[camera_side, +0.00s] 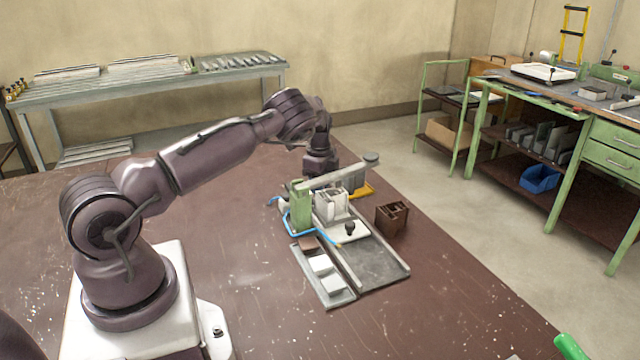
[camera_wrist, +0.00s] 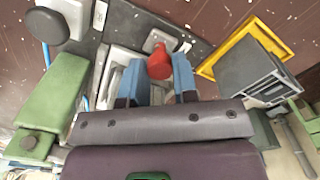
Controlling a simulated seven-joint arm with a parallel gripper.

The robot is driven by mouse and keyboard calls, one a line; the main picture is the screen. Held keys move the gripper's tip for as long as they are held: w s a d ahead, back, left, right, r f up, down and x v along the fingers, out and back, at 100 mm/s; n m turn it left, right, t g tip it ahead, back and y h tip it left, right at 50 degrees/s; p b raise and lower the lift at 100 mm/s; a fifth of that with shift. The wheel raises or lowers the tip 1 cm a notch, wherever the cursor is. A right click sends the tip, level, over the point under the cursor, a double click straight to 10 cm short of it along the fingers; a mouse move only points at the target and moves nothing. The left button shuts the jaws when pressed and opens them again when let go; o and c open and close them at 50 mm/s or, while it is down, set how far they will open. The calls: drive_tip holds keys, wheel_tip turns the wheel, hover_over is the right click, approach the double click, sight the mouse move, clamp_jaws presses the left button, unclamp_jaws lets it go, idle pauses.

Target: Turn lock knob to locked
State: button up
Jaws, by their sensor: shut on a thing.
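In the wrist view, the red lock knob (camera_wrist: 160,62) sits between the two blue fingertips of my gripper (camera_wrist: 158,76). The gripper is shut on it. The knob's pointing direction and any lock marks cannot be made out. In the side view, my gripper (camera_side: 321,178) is low over the clamp fixture, behind the grey arm (camera_side: 338,177); the knob is hidden there. The fixture has a green post (camera_side: 300,207) and a pale block (camera_side: 331,205), both standing on a grey base.
A yellow frame (camera_wrist: 238,43) and a grey box (camera_wrist: 250,72) stand close on the right of my gripper. A black ball knob (camera_side: 350,228), white blocks (camera_side: 321,264) and a dark brown holder (camera_side: 392,216) are near the fixture. The brown table front (camera_side: 240,310) is clear.

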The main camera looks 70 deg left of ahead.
drive_tip(key=m, duration=0.8)
drive_tip(key=shift+m, duration=0.4)
drive_tip(key=m, duration=0.4)
drive_tip(key=shift+m, duration=1.8)
drive_tip(key=o, duration=0.9)
drive_tip(key=shift+o, duration=0.2)
wheel_tip(320, 180, up, 13)
